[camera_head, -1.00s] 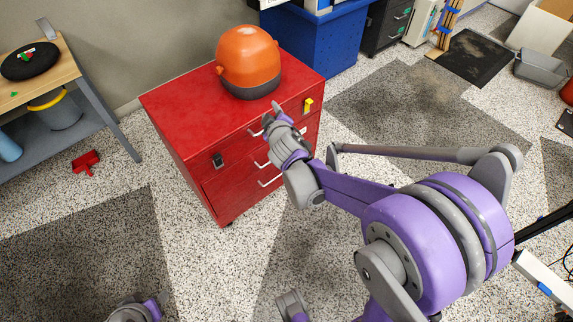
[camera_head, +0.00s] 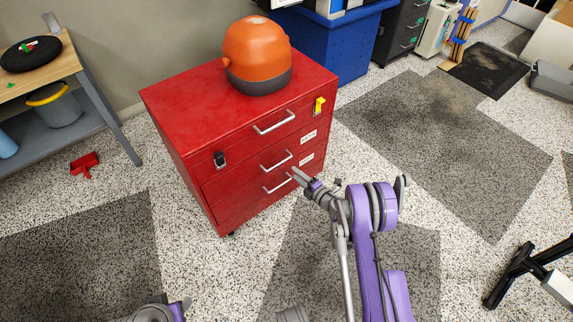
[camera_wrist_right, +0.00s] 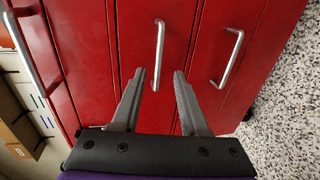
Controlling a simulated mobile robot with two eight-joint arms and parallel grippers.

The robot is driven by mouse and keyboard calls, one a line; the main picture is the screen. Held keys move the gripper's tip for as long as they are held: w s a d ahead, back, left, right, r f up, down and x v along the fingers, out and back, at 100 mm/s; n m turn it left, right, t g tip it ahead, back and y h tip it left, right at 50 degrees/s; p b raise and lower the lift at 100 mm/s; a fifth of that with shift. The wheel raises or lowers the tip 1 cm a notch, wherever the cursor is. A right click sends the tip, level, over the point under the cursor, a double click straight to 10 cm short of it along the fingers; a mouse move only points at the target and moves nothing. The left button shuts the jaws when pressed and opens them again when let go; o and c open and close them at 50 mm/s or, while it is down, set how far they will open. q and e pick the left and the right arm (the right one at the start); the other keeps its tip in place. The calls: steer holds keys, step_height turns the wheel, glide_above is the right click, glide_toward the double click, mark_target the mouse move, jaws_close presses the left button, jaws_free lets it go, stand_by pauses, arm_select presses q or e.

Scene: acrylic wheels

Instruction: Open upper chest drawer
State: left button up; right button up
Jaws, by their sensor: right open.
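The red chest (camera_head: 190,120) stands against the wall in the head view. Its upper drawer looks shut, with a silver handle (camera_head: 274,122), a black latch (camera_head: 221,160) at left and a yellow latch (camera_head: 319,105) at right. My right gripper (camera_head: 297,175) is open and empty, in front of the lower drawers. In the right wrist view its fingers (camera_wrist_right: 160,92) point at the middle drawer, either side of the line of its handle (camera_wrist_right: 158,45). The upper handle (camera_wrist_right: 28,55) is at left there. My left gripper (camera_head: 165,306) is only partly visible at the bottom edge.
An orange and grey rounded container (camera_head: 257,60) stands on the chest. A workbench (camera_head: 70,75) stands at left, with a red object (camera_head: 85,164) on the floor beside it. A blue cabinet (camera_head: 330,45) is behind the chest. The floor in front is clear.

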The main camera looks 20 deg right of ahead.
mark_target(282, 162)
steer(key=b+x, duration=0.1)
steer(key=x, duration=0.9)
steer(key=shift+w+a+r, duration=0.1)
steer(key=shift+w, duration=0.15)
jaws_close()
stand_by(1.0)
